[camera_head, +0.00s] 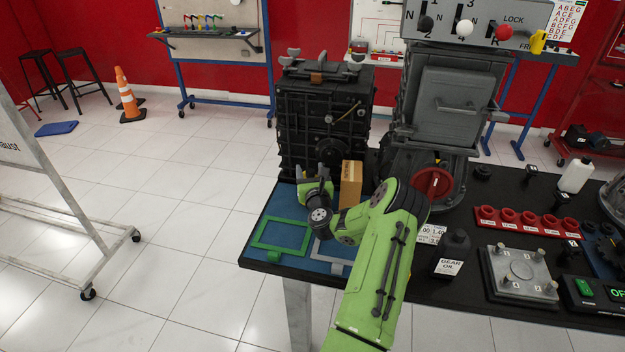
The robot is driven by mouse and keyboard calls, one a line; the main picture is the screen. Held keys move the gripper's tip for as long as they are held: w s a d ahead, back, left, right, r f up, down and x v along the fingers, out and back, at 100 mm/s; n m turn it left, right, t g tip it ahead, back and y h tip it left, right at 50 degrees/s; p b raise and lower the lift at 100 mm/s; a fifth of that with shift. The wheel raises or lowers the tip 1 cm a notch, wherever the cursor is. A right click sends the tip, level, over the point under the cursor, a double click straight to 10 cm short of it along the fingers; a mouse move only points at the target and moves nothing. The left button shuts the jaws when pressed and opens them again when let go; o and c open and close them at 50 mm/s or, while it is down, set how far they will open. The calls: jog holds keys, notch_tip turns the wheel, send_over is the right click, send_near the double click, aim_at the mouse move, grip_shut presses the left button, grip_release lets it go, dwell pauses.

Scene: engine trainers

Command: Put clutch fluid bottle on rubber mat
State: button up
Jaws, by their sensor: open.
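The blue rubber mat (282,205) covers the left end of the black table, with a green frame (281,236) and a grey frame lying on it. My gripper (314,176) is above the back of the mat, in front of the black gearbox housing; its fingers are small and partly hidden, but it looks open and empty. A white bottle (575,177) stands upright at the far right of the table, well apart from my gripper. Its label cannot be read, so I cannot tell whether it is the clutch fluid bottle. A black bottle labelled gear oil (453,253) stands nearer, right of my arm.
A brown box (350,184) stands right beside my gripper. The black gearbox housing (325,118) and a grey shifter unit (445,105) stand at the table's back. A red rack (527,222), a metal plate (519,275) and a control box (597,295) crowd the right side.

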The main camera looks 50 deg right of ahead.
jog(key=b+v, duration=0.8)
jog(key=v, duration=0.2)
jog(key=w+a+r+n+t+y, duration=0.2)
jog(key=w+a+n+y, duration=0.3)
jog(key=a+n, duration=0.4)
jog(key=w+a+r+n+t+y, duration=0.3)
jog(key=w+a+n+y, duration=0.25)
jog(key=a+n, duration=0.35)
jog(key=s+a+f+n+g+y, duration=0.15)
jog(key=a+n+g+y, duration=0.5)
jog(key=a+n, duration=0.9)
jog(key=s+a+n+g+h, duration=0.1)
jog(key=s+a+n+g, duration=0.35)
jog(key=s+a, duration=0.35)
jog(key=s+d+r+n+g+h, duration=0.1)
jog(key=s+r+n+h, duration=0.2)
jog(key=s, duration=1.3)
jog(key=n, duration=0.3)
jog(key=shift+s+d+n, duration=0.2)
jog(key=shift+d+n, duration=0.2)
